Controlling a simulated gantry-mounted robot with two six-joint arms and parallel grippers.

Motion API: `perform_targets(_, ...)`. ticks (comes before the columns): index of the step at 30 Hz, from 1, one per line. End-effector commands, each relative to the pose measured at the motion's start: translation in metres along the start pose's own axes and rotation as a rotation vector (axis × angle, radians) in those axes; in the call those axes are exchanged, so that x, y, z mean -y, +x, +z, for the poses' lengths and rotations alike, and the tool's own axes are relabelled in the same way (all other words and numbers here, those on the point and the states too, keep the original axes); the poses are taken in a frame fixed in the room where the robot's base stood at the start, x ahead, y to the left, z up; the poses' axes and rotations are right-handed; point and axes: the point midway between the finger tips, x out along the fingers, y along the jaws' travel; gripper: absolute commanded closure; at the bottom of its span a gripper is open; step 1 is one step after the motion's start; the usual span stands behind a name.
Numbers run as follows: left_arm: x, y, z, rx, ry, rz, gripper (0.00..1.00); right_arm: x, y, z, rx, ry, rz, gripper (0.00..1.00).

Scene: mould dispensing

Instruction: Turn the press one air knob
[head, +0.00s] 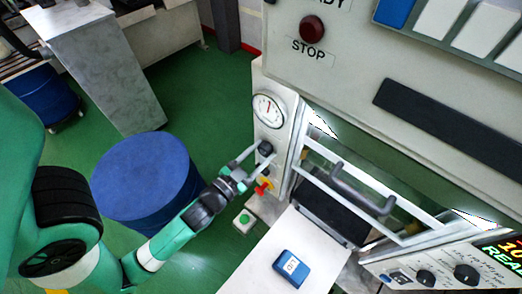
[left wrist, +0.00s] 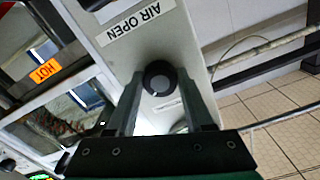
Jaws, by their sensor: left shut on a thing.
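The air knob (head: 265,147) is a black round knob on the narrow white side panel of the press, below a dial gauge. In the left wrist view the knob (left wrist: 160,77) has a light pointer mark and sits between my two fingers, near an "AIR OPEN" label (left wrist: 138,22). My left gripper (head: 258,158) is shut on the knob, one finger on each side. My right gripper is in neither view.
A green button box (head: 244,221) stands lower. The press handle (head: 361,189) is to the right. A blue drum (head: 146,178) stands left. A "HOT" label (left wrist: 44,70) marks the press.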

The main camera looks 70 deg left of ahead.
Motion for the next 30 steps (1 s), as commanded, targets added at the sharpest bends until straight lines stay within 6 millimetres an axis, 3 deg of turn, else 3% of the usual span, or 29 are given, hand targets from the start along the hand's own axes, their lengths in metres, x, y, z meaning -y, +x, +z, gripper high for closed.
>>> perform_targets(18, 0.002, 0.000, -0.002, 0.000, 0.535, 0.000, 1.00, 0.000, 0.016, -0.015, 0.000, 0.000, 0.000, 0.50)
perform_targets(30, 0.002, 0.000, -0.001, -0.001, 0.681, -0.001, 1.00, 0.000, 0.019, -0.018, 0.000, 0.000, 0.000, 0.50)
